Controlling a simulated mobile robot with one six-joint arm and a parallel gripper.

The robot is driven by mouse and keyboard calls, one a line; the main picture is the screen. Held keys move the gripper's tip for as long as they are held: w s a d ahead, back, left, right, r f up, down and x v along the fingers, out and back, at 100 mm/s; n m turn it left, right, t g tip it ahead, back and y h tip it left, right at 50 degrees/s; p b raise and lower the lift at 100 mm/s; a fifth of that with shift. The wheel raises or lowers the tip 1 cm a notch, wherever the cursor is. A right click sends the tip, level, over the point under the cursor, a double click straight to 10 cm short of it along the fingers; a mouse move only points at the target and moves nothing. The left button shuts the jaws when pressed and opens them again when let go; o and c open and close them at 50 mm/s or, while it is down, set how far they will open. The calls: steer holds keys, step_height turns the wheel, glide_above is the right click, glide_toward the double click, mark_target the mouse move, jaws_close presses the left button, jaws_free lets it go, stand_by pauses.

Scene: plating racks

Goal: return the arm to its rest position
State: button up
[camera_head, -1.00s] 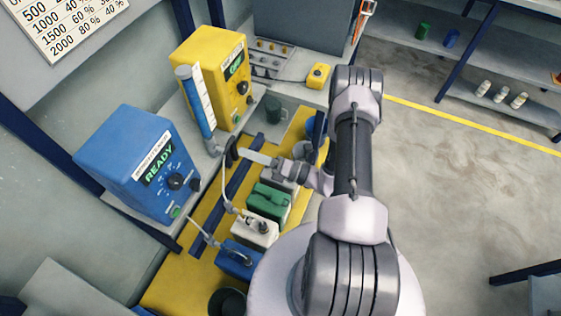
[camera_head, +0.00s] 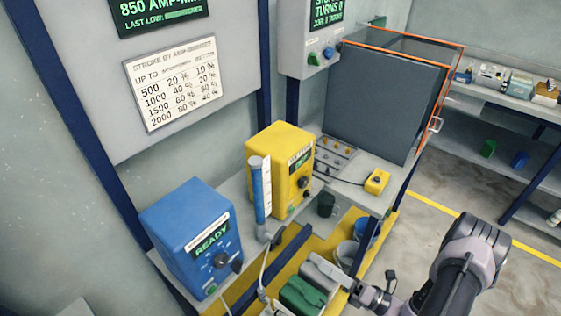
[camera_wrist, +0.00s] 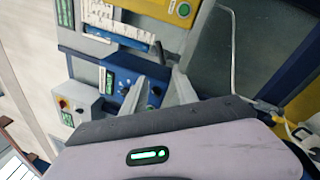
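My gripper (camera_wrist: 156,82) shows in the wrist view as two grey fingers standing apart, with nothing visible held between them. Behind them is a blue box with a dial (camera_wrist: 124,85). In the head view my arm (camera_head: 465,265) is at the lower right, its upper joint raised and the rest cut off by the bottom edge.
A blue READY box (camera_head: 192,235) and a yellow box (camera_head: 278,165) stand on the bench. Open floor (camera_head: 437,200) lies right.

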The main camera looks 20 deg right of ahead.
steer(key=s+a+r+n+g+h, duration=0.1)
steer(key=a+r+n+g, duration=0.5)
steer(key=r+n+g, duration=0.3)
steer(key=s+a+r+n+g, duration=0.1)
steer(key=a+r+n+g, duration=0.55)
steer(key=r+n, duration=0.45)
steer(key=s+a+r+n+t+h, duration=0.3)
steer(key=s+r+n+t+h, duration=0.3)
steer(key=r+n, duration=0.6)
steer(key=s+n+h, duration=0.2)
steer(key=n+h, duration=0.1)
steer(key=shift+n+h, duration=0.3)
steer(key=shift+h, duration=0.1)
